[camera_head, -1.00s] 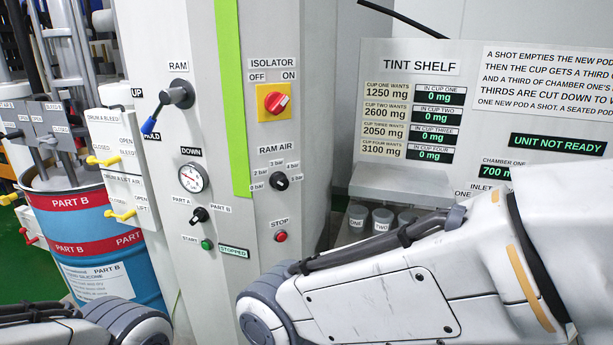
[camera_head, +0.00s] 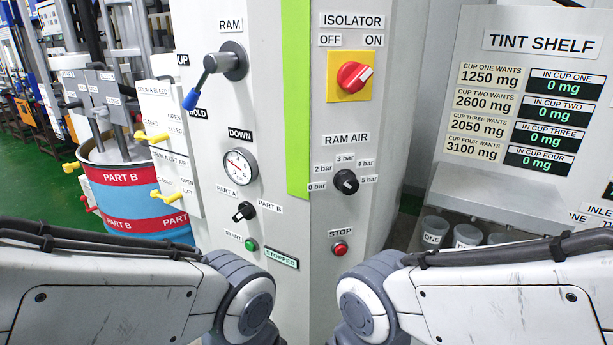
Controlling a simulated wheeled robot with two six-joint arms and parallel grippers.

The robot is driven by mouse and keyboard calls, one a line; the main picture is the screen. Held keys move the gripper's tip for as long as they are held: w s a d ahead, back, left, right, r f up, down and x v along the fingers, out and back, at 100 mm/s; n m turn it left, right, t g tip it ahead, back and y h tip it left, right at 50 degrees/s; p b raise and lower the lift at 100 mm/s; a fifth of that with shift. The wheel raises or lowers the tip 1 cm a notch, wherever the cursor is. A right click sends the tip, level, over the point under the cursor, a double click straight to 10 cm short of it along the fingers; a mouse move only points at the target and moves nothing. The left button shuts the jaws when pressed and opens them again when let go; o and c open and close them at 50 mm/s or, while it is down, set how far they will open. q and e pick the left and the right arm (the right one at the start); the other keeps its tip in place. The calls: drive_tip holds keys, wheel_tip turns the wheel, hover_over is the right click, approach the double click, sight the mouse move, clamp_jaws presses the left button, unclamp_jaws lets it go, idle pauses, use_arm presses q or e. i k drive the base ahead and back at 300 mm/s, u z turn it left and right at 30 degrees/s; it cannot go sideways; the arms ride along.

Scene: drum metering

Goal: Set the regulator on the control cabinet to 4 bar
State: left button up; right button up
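The regulator, a black knob (camera_head: 346,182) under the RAM AIR label, sits on the front of the grey control cabinet (camera_head: 394,120). Labels from 0 bar to 5 bar ring it. I cannot tell exactly which mark its pointer faces. A round white gauge (camera_head: 240,166) with a red needle sits to its left, on the adjoining face. Both my arms cross the bottom of the view, below the knob and apart from it. Neither gripper shows.
The red isolator switch (camera_head: 354,76) is above the knob, its mark toward ON. A red STOP button (camera_head: 341,248) is below it. A black lever (camera_head: 225,62) and PART A/PART B selector (camera_head: 243,211) are left. The tint shelf (camera_head: 490,190) with cups stands right.

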sight(346, 181)
drive_tip(key=u, duration=1.75)
drive_tip(key=k, duration=0.7)
drive_tip(key=z, duration=1.55)
